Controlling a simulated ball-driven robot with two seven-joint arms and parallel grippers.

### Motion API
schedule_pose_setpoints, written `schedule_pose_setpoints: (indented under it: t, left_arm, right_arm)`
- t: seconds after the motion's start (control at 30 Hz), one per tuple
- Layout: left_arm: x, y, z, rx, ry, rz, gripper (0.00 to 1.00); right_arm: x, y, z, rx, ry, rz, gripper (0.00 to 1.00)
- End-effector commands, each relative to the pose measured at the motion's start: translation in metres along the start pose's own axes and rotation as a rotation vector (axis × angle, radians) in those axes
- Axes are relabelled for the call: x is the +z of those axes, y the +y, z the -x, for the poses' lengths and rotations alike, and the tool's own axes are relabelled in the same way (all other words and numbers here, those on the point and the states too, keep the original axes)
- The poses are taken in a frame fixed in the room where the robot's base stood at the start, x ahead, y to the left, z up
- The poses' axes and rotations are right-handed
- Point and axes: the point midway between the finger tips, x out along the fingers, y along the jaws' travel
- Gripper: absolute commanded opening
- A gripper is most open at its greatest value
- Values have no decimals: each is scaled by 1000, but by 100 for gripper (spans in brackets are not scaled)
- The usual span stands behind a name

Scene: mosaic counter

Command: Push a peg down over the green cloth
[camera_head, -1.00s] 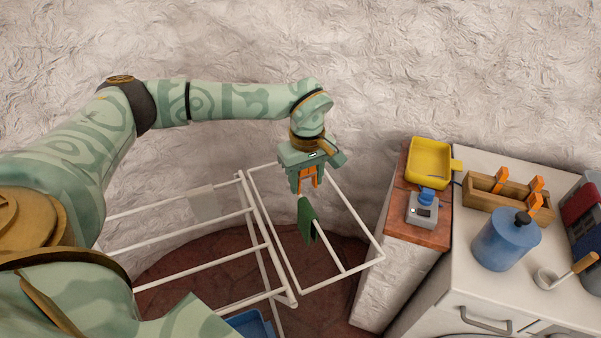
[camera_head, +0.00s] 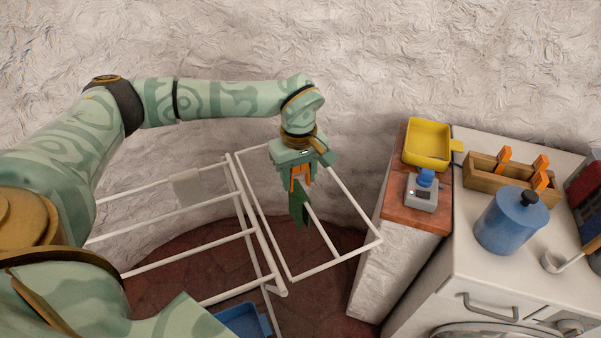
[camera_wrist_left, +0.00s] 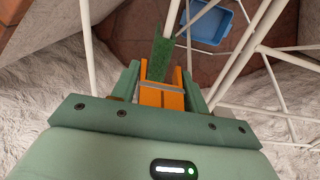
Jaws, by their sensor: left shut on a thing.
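The green cloth (camera_head: 303,217) hangs over a white bar of the drying rack (camera_head: 333,262). My left gripper (camera_head: 300,184) is right above the cloth, pointing down, shut on an orange peg (camera_head: 301,172). In the left wrist view the peg (camera_wrist_left: 162,95) sits between the fingers (camera_wrist_left: 160,85), with the cloth (camera_wrist_left: 160,52) directly beyond its tip. The peg's lower end meets the cloth's top edge in the picture; I cannot tell how far it goes over the cloth. My right gripper is not in view.
A wooden box (camera_head: 483,181) with orange pegs on its rim stands on the white counter. Near it are a blue pot (camera_head: 508,222), a yellow tray (camera_head: 424,146) and a grey device (camera_head: 421,197). A blue bin (camera_head: 243,321) is on the floor below the rack.

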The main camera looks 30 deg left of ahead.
Motion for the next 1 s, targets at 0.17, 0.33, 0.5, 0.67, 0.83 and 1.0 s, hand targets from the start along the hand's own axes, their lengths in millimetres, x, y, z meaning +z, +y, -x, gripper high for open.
schedule_pose_setpoints:
  t: [0.17, 0.33, 0.5, 0.67, 0.83, 1.0]
  left_arm:
    - [0, 0, -18, -1, -1, -1, 23]
    - [0, 0, -30, -2, 0, 0, 23]
    - [0, 0, -41, -1, 0, 0, 23]
    - [0, 0, -49, 1, 1, 0, 23]
    - [0, 0, -50, 1, 1, 0, 23]
    - [0, 0, -50, 1, 1, 0, 48]
  right_arm:
    - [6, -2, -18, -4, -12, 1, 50]
    - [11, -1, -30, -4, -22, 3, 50]
    - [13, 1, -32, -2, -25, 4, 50]
    - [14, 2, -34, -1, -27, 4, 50]
    - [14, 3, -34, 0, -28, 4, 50]
    - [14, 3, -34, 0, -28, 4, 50]
